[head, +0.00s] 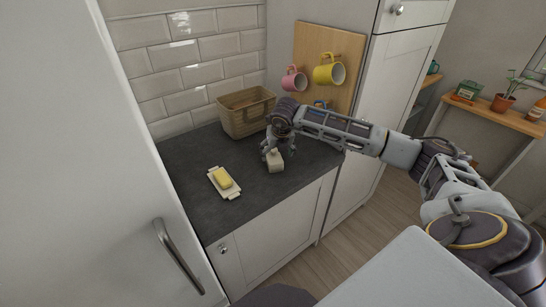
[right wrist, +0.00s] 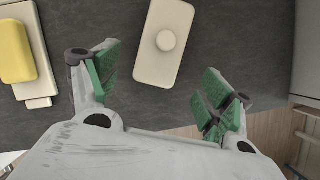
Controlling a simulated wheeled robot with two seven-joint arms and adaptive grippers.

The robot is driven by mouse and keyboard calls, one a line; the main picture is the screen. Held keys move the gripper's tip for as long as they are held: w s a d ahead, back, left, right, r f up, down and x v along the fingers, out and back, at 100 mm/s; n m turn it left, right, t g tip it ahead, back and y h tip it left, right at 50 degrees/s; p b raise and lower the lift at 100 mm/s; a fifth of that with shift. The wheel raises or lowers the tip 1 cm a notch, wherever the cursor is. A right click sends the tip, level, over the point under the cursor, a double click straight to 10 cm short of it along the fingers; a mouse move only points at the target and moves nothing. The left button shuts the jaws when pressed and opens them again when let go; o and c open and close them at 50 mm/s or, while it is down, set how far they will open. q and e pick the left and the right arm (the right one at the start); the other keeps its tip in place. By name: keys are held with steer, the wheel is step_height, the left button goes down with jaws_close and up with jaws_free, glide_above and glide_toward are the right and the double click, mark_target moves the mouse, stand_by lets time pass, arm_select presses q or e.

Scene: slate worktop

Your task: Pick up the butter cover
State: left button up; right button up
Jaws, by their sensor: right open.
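The butter cover (head: 275,162) is a small cream box with a round knob on top, standing on the dark worktop. In the right wrist view the cover (right wrist: 161,62) lies ahead of and between the fingers, its knob facing the camera. My right gripper (head: 275,150) is over the cover in the head view. In the right wrist view the right gripper (right wrist: 160,90) is open, with green finger pads apart and nothing between them. The yellow butter (head: 222,178) sits on a cream dish (head: 233,193) to the left. My left gripper is not in view.
A wicker basket (head: 245,112) stands at the back of the worktop (head: 190,153). A wooden board (head: 309,41) with a pink mug (head: 293,79) and a yellow mug (head: 323,75) is behind my right arm. Worktop around the butter dish is clear.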

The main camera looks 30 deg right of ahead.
mark_target(275, 158)
steer(key=shift+x, duration=1.05)
steer(key=shift+f, duration=0.1)
steer(key=shift+p+x, duration=0.55)
steer(key=shift+x, duration=0.25)
steer(key=shift+p+x, duration=0.35)
steer(key=shift+x, duration=1.35)
steer(key=c, duration=1.2)
steer(key=shift+r+b, duration=0.95)
steer(key=shift+r, duration=4.1)
